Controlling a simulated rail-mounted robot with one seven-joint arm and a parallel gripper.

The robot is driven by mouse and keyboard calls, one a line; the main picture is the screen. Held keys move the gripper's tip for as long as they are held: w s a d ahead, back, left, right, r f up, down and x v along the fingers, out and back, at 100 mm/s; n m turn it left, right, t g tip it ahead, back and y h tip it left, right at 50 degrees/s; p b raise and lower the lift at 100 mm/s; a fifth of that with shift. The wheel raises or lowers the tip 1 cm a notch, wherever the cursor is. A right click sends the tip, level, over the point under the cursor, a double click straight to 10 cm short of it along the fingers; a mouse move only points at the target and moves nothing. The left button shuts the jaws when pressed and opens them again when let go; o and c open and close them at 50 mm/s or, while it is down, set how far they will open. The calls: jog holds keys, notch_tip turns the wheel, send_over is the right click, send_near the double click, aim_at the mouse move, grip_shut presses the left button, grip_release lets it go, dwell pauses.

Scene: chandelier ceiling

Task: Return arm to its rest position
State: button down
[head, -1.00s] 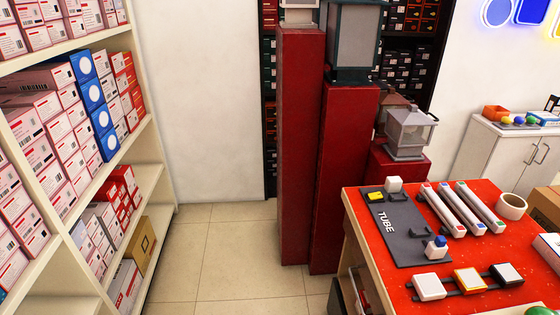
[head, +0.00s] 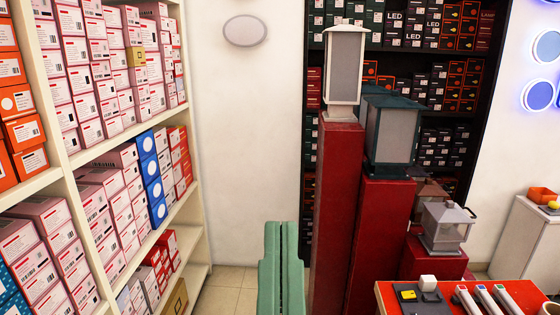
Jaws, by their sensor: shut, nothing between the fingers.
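My gripper (head: 281,228) rises from the bottom middle of the head view. Its two long green fingers stand side by side, pointing up, shut with nothing between them. The rest of my arm is below the picture. The fingers stand in front of the tiled floor, to the left of the red pedestals and apart from the shelf.
A white shelf (head: 60,180) of boxes fills the left. Red pedestals (head: 338,215) with lanterns stand right of my gripper. A red-topped table (head: 525,292) with tubes is at the lower right, a white cabinet (head: 515,240) behind it. A dark shelf of boxes stands at the back.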

notch_tip(320, 180, up, 33)
jog(key=p, duration=2.8)
jog(key=shift+w+a, duration=0.15)
